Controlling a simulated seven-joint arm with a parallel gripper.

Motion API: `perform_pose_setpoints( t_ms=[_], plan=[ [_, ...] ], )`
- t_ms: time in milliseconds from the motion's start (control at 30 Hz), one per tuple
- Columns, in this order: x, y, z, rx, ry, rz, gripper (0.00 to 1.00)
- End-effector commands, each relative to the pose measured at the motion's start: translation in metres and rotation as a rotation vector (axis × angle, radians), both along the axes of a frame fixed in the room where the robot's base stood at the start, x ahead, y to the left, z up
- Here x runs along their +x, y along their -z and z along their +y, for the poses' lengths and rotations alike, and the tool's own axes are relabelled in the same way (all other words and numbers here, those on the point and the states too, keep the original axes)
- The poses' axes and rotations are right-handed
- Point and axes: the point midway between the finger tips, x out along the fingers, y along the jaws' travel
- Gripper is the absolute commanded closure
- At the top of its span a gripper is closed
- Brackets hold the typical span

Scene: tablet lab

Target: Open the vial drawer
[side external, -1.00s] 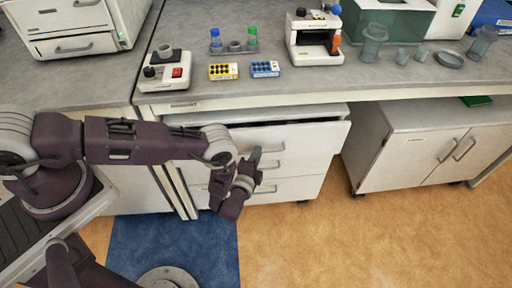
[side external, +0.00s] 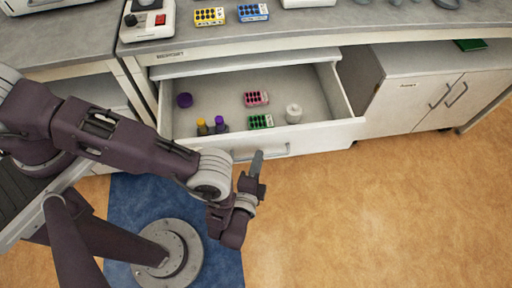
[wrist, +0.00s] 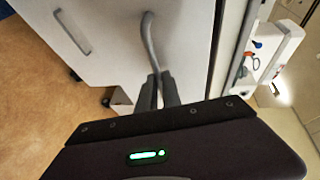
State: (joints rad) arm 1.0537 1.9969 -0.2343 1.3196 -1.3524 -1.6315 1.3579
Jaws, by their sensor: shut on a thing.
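The vial drawer (side external: 330,137) is the top drawer under the bench and is pulled well out, its inside in plain view. Its grey bar handle (side external: 275,153) runs across the front; it also shows in the wrist view (wrist: 149,35). My gripper (side external: 256,162) is at the handle's left part, in front of the drawer. In the wrist view my two fingers (wrist: 158,88) are closed together on the end of the handle.
A purple round item (side external: 184,100) lies at the drawer's back left. The bench top (side external: 290,32) above holds a yellow box (side external: 209,16) and a blue box (side external: 252,12). A white cabinet (side external: 435,95) stands to the right. The floor (side external: 370,215) in front is clear.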

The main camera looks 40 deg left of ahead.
Motion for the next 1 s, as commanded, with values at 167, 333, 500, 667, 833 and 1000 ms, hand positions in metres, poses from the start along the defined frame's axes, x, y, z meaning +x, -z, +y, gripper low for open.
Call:
perform_pose_setpoints(
  t_ms=[167, 333, 500, 667, 833, 1000],
  plan=[
    [-0.0052, -0.0009, -0.0063, 0.0, 0.002, -0.003, 1.0],
    [-0.0059, -0.0009, -0.0071, 0.0, 0.002, -0.003, 1.0],
    [-0.0057, -0.0009, -0.0071, -0.001, 0.001, -0.003, 1.0],
    [-0.0057, -0.0007, -0.007, -0.001, 0.001, -0.003, 0.7],
    [-0.0058, -0.0003, -0.0067, -0.001, 0.001, -0.001, 0.7],
    [-0.0118, -0.0012, -0.0091, 0.0, 0.002, 0.0, 0.7]
  ],
)
